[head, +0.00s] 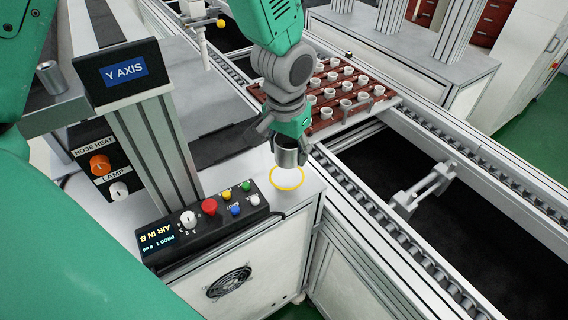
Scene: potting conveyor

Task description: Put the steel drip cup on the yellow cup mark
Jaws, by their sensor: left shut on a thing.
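The steel drip cup (287,154) is a small grey metal cylinder, held roughly upright. My left gripper (282,139) points down and is shut on it; the fingers hide part of its upper side. The yellow cup mark (288,188) is a thin ring on the white cabinet top. The cup appears over the far part of the ring and hides some of its far edge. I cannot tell whether the cup's base touches the surface. My right gripper is not in view.
A black control box (205,222) with coloured buttons stands left of the ring. A post with a Y AXIS sign (124,73) rises further left. A conveyor rail (350,210) runs on the right. A red-brown tray (322,126) of white pots lies behind. A metal cylinder (51,78) stands far left.

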